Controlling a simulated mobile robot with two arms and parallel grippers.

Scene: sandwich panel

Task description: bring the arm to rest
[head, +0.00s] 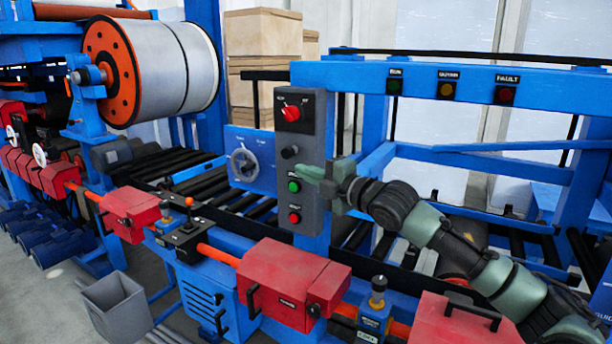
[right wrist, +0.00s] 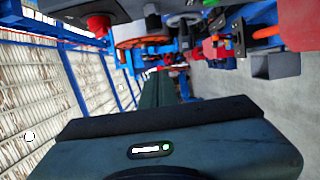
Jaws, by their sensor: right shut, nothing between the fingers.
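My right arm comes in from the right in the head view. Its green-grey right gripper (head: 308,174) is shut and empty, in front of the grey control box (head: 311,126) on the blue frame. Its tips point left and appear close to the green button (head: 294,186); I cannot tell whether they touch. The box also carries a red rotary switch (head: 291,113), a dark knob (head: 290,152) and a red button (head: 295,218). In the right wrist view the shut fingers (right wrist: 157,90) reach away from the camera. My left gripper is in neither view.
A blue panel with a round dial (head: 244,163) is left of the box. Red housings (head: 296,283) line the machine's front below the arm. A blue rail with indicator lamps (head: 446,88) runs above. A large roll (head: 160,70) and a grey bin (head: 117,305) are at left.

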